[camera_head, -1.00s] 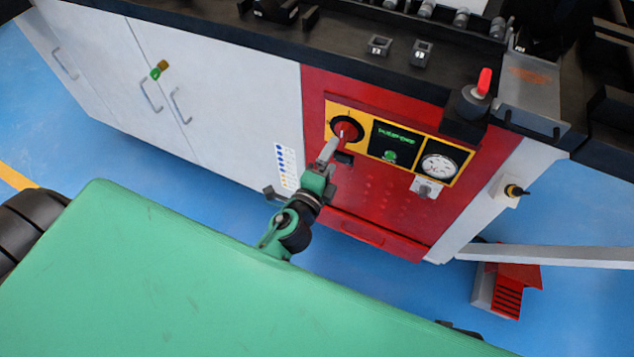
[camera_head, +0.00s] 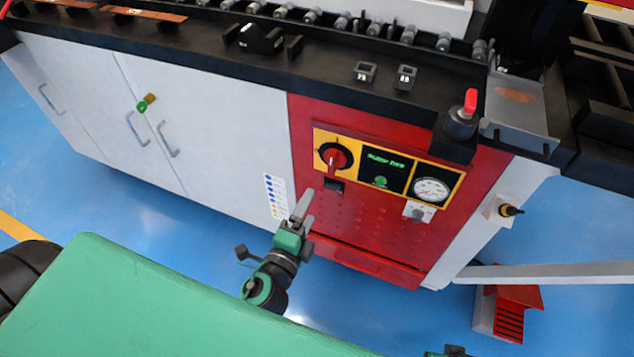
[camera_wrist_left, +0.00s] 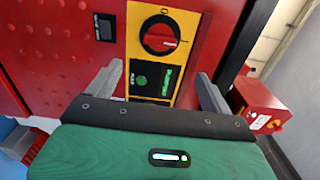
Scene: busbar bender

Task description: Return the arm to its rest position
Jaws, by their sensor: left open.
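My left gripper (camera_head: 301,204) is in front of the red panel of the machine, below and left of the red rotary knob (camera_head: 336,157). It is open and holds nothing. In the left wrist view its two fingers (camera_wrist_left: 160,88) stand wide apart, with the knob (camera_wrist_left: 160,36) and the lit green display (camera_wrist_left: 168,76) between and beyond them. The gripper is apart from the knob.
The yellow control panel also carries a round gauge (camera_head: 430,190). White cabinet doors (camera_head: 215,130) stand to the left. A red foot pedal (camera_head: 510,312) sits on the blue floor at the lower right. Blue floor (camera_head: 180,220) is open before the cabinet.

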